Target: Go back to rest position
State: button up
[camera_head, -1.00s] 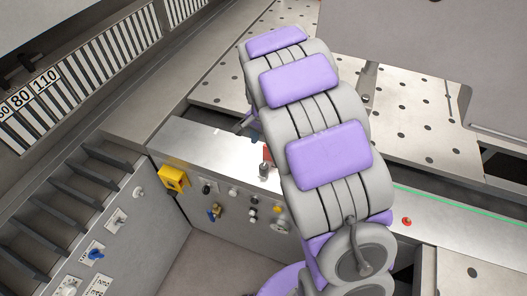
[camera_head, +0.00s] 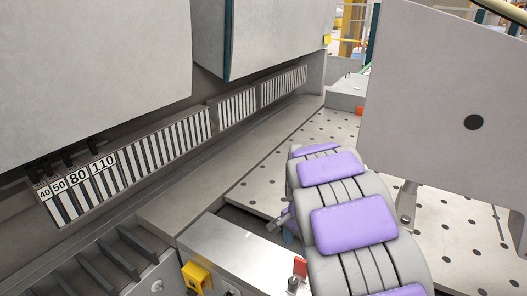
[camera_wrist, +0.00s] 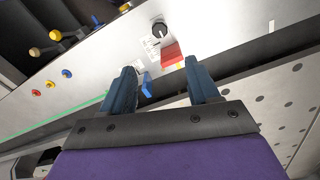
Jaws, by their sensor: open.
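My gripper (camera_wrist: 160,66) shows in the wrist view with two dark blue fingers spread apart. No object is held between them. Beyond the fingertips is a metal control panel (camera_wrist: 225,45) with a black knob (camera_wrist: 160,28), a red part (camera_wrist: 172,54) and a small blue part (camera_wrist: 147,86). The blue part appears between the fingers; I cannot tell whether it touches one. In the head view my purple and grey arm reaches forward at the lower right and largely hides the gripper.
A perforated metal table (camera_head: 262,190) lies beyond my arm. A large grey plate (camera_head: 440,95) stands at the right. A striped tool rack (camera_head: 170,135) numbered 40 to 110 runs along the left. A yellow switch (camera_head: 196,277) and red part (camera_head: 300,266) sit at the bottom.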

jog(key=s+r+n+g+b, duration=0.1)
jog(key=s+n+b, duration=0.3)
jog(key=s, duration=3)
jog(key=n, duration=0.6)
jog(key=shift+s+a+g, duration=0.15)
jog(key=shift+s+g, duration=0.1)
jog(key=shift+g, duration=0.15)
